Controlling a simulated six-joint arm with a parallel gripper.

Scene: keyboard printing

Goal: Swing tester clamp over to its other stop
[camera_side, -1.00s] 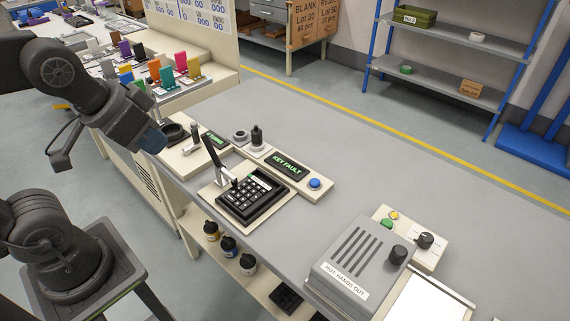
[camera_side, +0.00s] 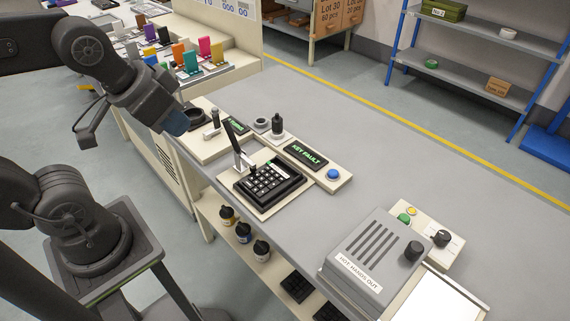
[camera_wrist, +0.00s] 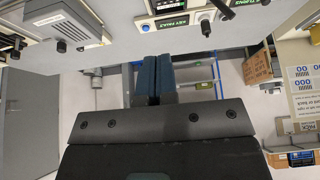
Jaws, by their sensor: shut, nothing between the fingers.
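The tester (camera_side: 263,209) is a cream base holding a black keypad (camera_side: 268,184) on the bench. Its clamp (camera_side: 236,141) is a lever with a pale lower part and a black grip. The lever stands raised at the keypad's far left corner, its grip leaning left. A display beside it (camera_side: 305,154) reads KEY FAULT in green. My gripper (camera_side: 176,123), with blue fingers, is left of the clamp, apart from it, and holds nothing. In the wrist view the blue fingers (camera_wrist: 157,76) are together, and the display (camera_wrist: 172,22) shows above them.
A round blue button (camera_side: 333,174) sits by the display. A smaller cream unit (camera_side: 207,151) is left of the tester. A grey box marked HOT HANDS OUT (camera_side: 375,250) is at right. Bare bench lies between.

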